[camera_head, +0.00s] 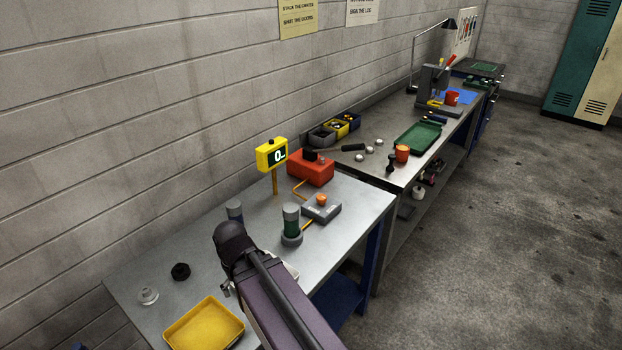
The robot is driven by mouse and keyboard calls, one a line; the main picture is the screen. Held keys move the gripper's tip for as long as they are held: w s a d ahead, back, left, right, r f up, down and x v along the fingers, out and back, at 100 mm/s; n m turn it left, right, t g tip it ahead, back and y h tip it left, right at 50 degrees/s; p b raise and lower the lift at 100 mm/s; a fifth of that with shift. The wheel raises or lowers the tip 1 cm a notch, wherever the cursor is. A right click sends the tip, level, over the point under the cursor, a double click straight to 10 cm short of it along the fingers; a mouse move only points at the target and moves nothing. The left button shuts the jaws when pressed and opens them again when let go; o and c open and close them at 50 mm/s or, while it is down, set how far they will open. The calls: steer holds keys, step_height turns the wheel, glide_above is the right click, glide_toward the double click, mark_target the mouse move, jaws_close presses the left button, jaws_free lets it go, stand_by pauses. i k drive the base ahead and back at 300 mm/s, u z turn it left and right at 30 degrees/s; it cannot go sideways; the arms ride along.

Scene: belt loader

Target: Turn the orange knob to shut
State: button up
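The orange knob (321,199) sits on top of a low grey valve box (322,212) on the near metal table. Small light labels show on the box's front; I cannot read them or the knob's setting. An orange hose runs from the box toward a grey and green cylinder (291,225), and another toward a red box (311,169). My arm reaches in from the bottom, left of and nearer than the knob. A small part of my gripper (228,289) seems to show below the arm's dark end, apart from the knob. Its fingers are mostly hidden.
A yellow display (271,155) reading 0 stands on a post behind. A yellow tray (204,325), a black ring (180,271) and a pale fitting (148,295) lie at left.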

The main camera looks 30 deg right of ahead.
mark_target(321, 198)
steer(key=z, duration=0.5)
steer(key=k, duration=1.35)
steer(key=z, duration=0.7)
steer(key=i, duration=1.65)
steer(key=u, duration=0.6)
